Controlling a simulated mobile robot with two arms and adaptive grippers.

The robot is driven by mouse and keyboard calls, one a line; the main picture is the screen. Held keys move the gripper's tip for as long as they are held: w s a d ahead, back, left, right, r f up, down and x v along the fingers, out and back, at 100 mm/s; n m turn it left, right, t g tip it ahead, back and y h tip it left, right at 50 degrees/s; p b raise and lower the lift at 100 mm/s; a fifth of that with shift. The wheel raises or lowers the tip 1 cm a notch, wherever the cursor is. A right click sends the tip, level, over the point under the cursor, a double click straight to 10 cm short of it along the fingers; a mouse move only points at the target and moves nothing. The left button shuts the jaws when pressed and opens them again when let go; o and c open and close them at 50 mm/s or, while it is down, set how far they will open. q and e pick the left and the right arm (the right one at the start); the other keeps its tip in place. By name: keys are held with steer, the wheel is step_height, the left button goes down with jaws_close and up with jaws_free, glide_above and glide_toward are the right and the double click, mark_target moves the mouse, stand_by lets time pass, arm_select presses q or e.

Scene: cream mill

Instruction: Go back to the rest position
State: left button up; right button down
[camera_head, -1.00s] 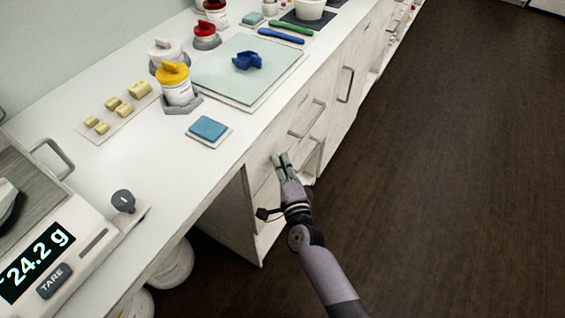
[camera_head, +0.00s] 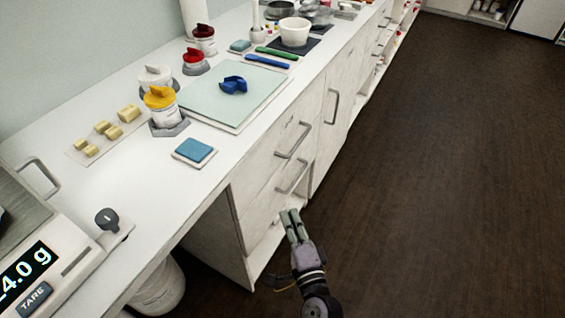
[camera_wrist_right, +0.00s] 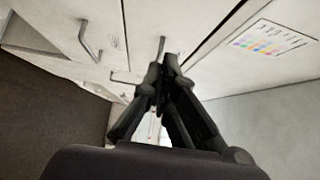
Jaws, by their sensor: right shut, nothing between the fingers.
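My right gripper (camera_head: 291,222) is shut and empty in the head view. It is low in front of the white drawer cabinet (camera_head: 245,205), beside the counter and apart from everything on top. In the right wrist view the dark fingers (camera_wrist_right: 165,72) meet at their tips with nothing between them, and the cabinet fronts with their handles show beyond. My left gripper is not in view.
The white counter (camera_head: 95,192) carries a scale (camera_head: 45,262), a blue pad (camera_head: 194,150), jars with yellow (camera_head: 160,98) and red lids, and a pale board (camera_head: 215,108) with a blue object. Drawer handles (camera_head: 293,142) stick out. Dark floor (camera_head: 430,190) at right is clear.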

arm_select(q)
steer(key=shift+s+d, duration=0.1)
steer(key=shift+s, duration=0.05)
arm_select(e)
steer(key=shift+f, duration=0.1)
